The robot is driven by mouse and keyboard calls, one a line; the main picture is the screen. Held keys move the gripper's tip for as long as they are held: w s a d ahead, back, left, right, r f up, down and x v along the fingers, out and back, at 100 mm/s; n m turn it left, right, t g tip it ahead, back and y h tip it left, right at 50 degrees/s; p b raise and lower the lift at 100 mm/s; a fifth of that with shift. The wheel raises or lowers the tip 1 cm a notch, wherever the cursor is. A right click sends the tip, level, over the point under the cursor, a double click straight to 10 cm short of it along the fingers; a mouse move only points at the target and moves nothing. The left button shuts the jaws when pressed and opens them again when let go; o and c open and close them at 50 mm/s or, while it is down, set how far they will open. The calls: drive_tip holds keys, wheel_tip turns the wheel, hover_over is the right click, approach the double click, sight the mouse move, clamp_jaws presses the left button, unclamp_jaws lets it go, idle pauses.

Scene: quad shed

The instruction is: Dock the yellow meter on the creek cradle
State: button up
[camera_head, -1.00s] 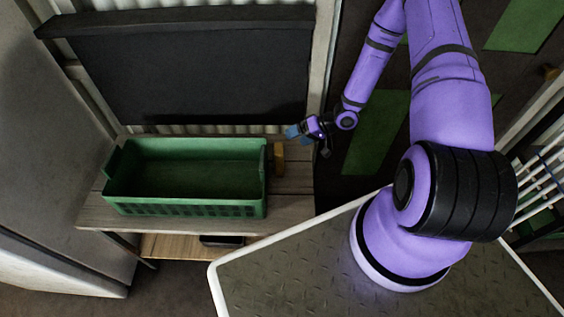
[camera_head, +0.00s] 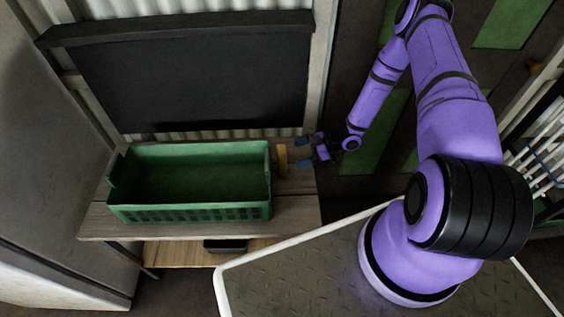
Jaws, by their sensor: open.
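A narrow, upright yellow-brown thing, probably the yellow meter (camera_head: 282,160), stands on the wooden bench just right of the green crate. My gripper (camera_head: 303,151) is a short way to its right, with two blue fingertips apart and facing left toward it. The gripper is open and empty, and a small gap shows between it and the yellow thing. I cannot make out which thing is the creek cradle.
The green crate (camera_head: 190,212) takes up most of the wooden bench (camera_head: 296,212). A dark panel (camera_head: 195,75) stands behind it. A small dark thing (camera_head: 225,246) lies on the lower shelf (camera_head: 175,254). A grey cabinet (camera_head: 50,150) is at the left.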

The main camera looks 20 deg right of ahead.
sight(282, 159)
drive_tip(key=x, duration=0.8)
drive_tip(key=shift+s+f, duration=0.1)
drive_tip(key=shift+s, duration=0.05)
drive_tip(key=c, duration=1.2)
